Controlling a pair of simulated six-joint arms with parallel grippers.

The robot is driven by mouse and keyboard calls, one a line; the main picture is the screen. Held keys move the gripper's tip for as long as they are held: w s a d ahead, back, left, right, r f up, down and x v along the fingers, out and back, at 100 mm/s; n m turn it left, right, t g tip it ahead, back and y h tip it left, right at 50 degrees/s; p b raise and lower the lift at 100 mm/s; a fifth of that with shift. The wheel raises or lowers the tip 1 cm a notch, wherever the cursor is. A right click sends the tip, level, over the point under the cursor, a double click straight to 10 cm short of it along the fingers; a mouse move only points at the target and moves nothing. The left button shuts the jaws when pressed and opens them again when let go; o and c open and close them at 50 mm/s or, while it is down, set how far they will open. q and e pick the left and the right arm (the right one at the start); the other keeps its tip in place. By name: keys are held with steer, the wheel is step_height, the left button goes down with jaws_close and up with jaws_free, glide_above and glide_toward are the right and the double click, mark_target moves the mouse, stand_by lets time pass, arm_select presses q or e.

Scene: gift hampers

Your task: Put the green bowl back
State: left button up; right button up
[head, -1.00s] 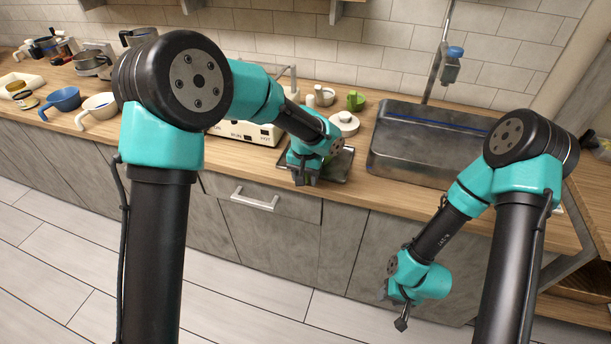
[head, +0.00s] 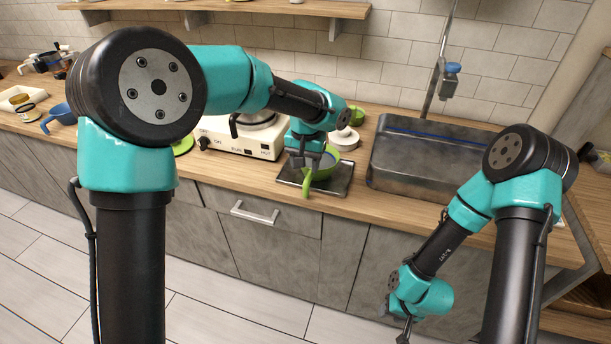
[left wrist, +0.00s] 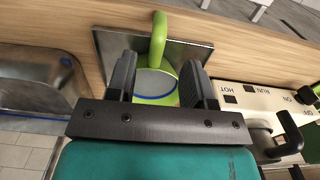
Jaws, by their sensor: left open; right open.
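The green bowl (head: 321,172) sits on the dark square tray (head: 345,183) on the counter, its green handle (head: 306,190) pointing toward the counter's front edge. My left gripper (head: 304,163) is open just above the bowl and hides part of it. In the left wrist view the bowl (left wrist: 155,84), with a blue ring inside, shows between the two spread fingers (left wrist: 158,66); its handle (left wrist: 159,38) reaches past them. Whether a finger touches it I cannot tell. My right gripper (head: 403,332) is open and empty, low in front of the cabinets.
A white stove (head: 240,141) with a pot stands left of the tray. The metal sink (head: 420,160) is to the right. A white lidded pot (head: 344,138) and a green cup (head: 356,115) stand behind the tray.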

arm_select(q)
steer(key=shift+r, duration=0.85)
